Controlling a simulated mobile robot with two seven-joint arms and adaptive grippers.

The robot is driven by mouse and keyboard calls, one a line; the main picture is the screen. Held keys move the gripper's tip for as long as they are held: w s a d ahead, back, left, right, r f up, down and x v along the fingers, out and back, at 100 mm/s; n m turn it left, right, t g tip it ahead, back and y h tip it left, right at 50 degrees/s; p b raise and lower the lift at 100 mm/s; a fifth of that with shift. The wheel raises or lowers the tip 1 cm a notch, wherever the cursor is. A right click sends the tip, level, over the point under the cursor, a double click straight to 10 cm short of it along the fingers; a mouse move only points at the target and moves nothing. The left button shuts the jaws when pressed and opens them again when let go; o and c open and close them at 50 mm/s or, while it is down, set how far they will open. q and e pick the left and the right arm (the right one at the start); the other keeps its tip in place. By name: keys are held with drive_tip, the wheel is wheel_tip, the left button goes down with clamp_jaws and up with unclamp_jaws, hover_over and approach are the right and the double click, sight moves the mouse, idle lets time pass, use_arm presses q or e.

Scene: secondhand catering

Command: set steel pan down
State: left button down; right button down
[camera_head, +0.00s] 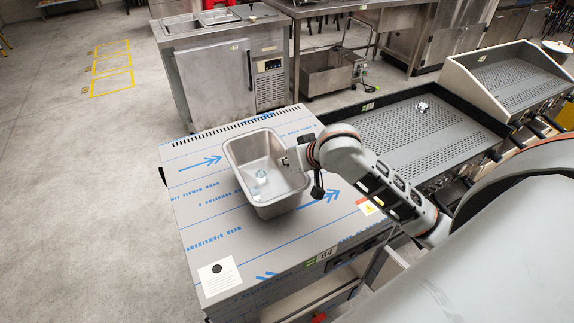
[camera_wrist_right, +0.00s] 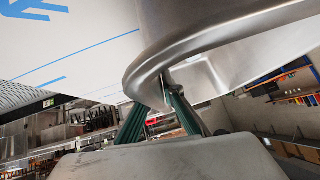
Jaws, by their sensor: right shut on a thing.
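The steel pan (camera_head: 253,160) is a deep rectangular pan with rounded corners, seen over the film-covered top of a steel unit (camera_head: 205,240) in the head view. In the right wrist view the pan's rim (camera_wrist_right: 150,65) fills the upper middle. My right gripper (camera_head: 297,160) is shut on the pan's right rim; its dark green fingers (camera_wrist_right: 170,100) meet the rim in the wrist view. A small whitish object or reflection (camera_head: 261,176) shows inside the pan. The pan hides whether its base touches the unit top. My left gripper is not in view.
Perforated grey trays (camera_head: 425,130) lie to the right of the unit. A steel cabinet (camera_head: 220,75) stands behind it.

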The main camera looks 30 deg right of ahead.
drive_tip(key=shift+f, duration=0.7)
drive_tip(key=c, duration=2.1)
unclamp_jaws()
drive_tip(key=shift+f, duration=0.1)
drive_tip(key=shift+c, duration=0.2)
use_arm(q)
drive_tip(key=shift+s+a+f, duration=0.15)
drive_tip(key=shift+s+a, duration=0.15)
use_arm(e)
drive_tip(key=shift+s, duration=0.1)
drive_tip(key=v, duration=1.1)
drive_tip(key=shift+s+r, duration=0.25)
drive_tip(key=shift+r, duration=0.2)
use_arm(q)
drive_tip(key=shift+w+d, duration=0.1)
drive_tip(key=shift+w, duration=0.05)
